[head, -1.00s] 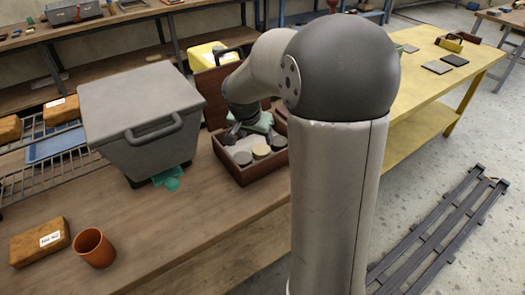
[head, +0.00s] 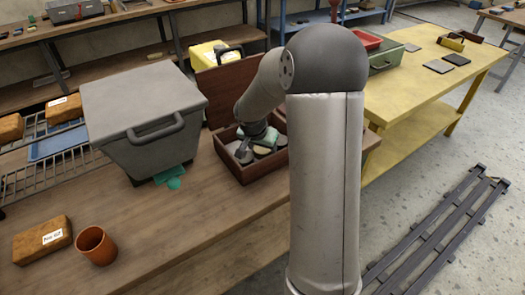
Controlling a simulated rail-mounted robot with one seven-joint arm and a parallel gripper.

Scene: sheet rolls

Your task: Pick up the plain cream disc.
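An open reddish-brown wooden box (head: 244,176) on the workbench holds several round discs in grey and cream tones. A cream-looking disc (head: 262,150) lies near the box's front side, partly covered by my gripper. A grey disc (head: 245,158) lies to its left, and another pale disc (head: 282,141) shows to its right. At this size I cannot tell which discs are plain. My gripper (head: 260,143) points down into the box, over the discs. Its fingertips are small and partly hidden, so their opening and any contact are unclear.
A grey lidded bin (head: 140,115) stands left of the box, with green pieces (head: 172,178) at its foot. An orange cup (head: 96,245) and a labelled brown block (head: 42,240) sit at the front left. The box's raised lid (head: 215,92) stands behind.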

